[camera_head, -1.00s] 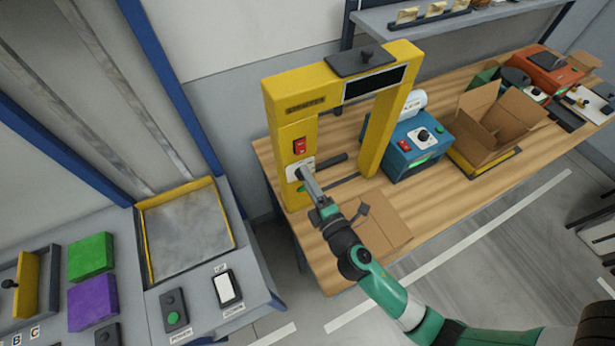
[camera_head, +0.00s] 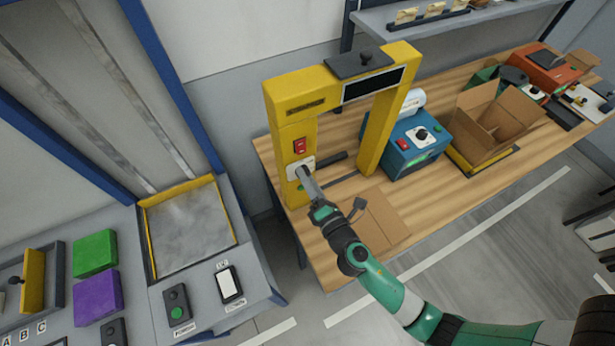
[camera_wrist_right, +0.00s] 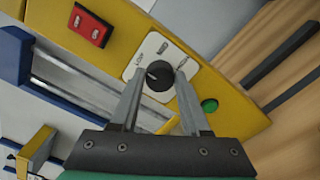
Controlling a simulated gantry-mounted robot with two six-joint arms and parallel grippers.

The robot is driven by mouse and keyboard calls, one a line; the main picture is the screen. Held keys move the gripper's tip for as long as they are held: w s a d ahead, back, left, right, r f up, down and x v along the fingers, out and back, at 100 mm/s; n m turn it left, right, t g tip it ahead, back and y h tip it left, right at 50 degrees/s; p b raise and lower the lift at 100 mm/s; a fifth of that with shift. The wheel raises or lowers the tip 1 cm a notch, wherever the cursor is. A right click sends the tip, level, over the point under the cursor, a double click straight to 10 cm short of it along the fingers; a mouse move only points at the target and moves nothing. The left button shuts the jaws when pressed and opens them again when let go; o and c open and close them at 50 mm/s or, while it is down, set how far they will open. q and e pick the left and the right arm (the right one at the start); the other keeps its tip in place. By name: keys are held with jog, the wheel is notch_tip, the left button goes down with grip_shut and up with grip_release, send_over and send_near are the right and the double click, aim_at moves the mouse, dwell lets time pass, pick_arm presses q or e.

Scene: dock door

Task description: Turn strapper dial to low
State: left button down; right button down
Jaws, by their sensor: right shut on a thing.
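The yellow strapper (camera_head: 290,125) is an arch standing on the wooden bench. Its dial (camera_wrist_right: 158,76) is a round black knob on a white plate (camera_wrist_right: 143,57) with small lettering; "LOW" reads at the plate's left. A light pointer mark shows on the knob's left side, on the same side as "LOW"; its exact setting is hard to tell. My right gripper (camera_wrist_right: 159,76) is shut on the dial, one finger on either side of it. In the head view, my right gripper (camera_head: 303,174) reaches the strapper's left post and hides most of the dial. My left gripper is out of view.
A red switch (camera_wrist_right: 90,25) and a green button (camera_wrist_right: 209,105) flank the dial plate. A blue machine (camera_head: 415,147) with its own knob and an open cardboard box (camera_head: 495,120) stand right of the strapper. A flat cardboard piece (camera_head: 385,222) lies on the bench near my arm.

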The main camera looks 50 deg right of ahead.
jog(key=shift+c, duration=1.9)
grip_release()
jog(key=shift+s, duration=0.1)
jog(key=b+v, duration=0.1)
jog(key=v, duration=1)
jog(key=shift+s+b, duration=0.2)
jog(key=shift+b, duration=0.2)
jog(key=shift+a, duration=0.15)
